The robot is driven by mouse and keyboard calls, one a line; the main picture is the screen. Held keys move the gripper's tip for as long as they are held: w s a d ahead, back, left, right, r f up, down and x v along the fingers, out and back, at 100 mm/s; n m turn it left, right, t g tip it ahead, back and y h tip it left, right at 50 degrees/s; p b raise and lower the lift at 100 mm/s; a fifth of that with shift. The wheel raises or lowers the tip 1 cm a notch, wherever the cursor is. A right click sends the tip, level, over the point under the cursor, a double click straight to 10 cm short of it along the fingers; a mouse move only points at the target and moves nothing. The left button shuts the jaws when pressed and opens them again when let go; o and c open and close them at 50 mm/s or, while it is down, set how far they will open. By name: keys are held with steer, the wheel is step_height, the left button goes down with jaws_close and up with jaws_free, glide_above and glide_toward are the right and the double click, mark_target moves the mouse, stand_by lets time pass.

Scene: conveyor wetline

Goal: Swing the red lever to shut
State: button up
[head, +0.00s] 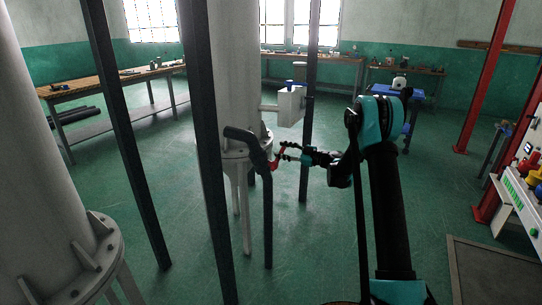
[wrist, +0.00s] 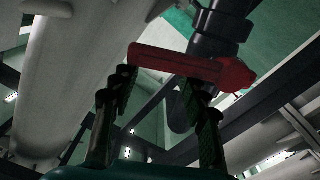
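The red lever (head: 275,161) sits on a dark bent pipe (head: 247,143) in front of a pale column in the head view. In the wrist view the red lever (wrist: 190,66) runs across the picture, its thicker end at the right by the dark pipe (wrist: 215,38). My gripper (head: 283,152) is at the lever from the right side. In the wrist view my gripper (wrist: 158,79) has its two fingers spread apart, with the lever crossing just at or beyond their tips. I cannot tell whether a finger touches it. The fingers are not closed on it.
Dark upright posts (head: 205,150) stand left of the pipe. A large pale vessel (head: 45,150) fills the left. A grey box with a blue knob (head: 291,104) is above the lever. A red post (head: 484,75) and a panel stand at right. Open floor (head: 330,250) lies below.

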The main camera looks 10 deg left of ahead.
steer(key=shift+w+d, duration=0.1)
steer(key=shift+d, duration=0.15)
steer(key=v, duration=0.6)
steer(key=shift+s, duration=0.25)
steer(key=shift+d, duration=0.15)
steer(key=s+d+m+g+h, duration=0.1)
steer(key=s+d+m+h, duration=0.3)
steer(key=s, duration=0.6)
steer(key=s+d+m+g+h, duration=0.15)
steer(key=s+m+h, duration=0.3)
steer(key=s, duration=0.65)
steer(key=s+d+f+m+h, duration=0.2)
steer(key=s+d, duration=0.3)
steer(key=s, duration=0.3)
steer(key=s+d+f+m+h, duration=0.3)
steer(key=s+d+m, duration=0.2)
steer(key=s, duration=0.4)
steer(key=s+d+f+m+h, duration=0.2)
steer(key=s+d+m+h, duration=0.1)
steer(key=s+d, duration=0.3)
steer(key=shift+s+d+f+m, duration=0.25)
steer(key=shift+s+m, duration=0.2)
steer(key=shift+s, duration=0.7)
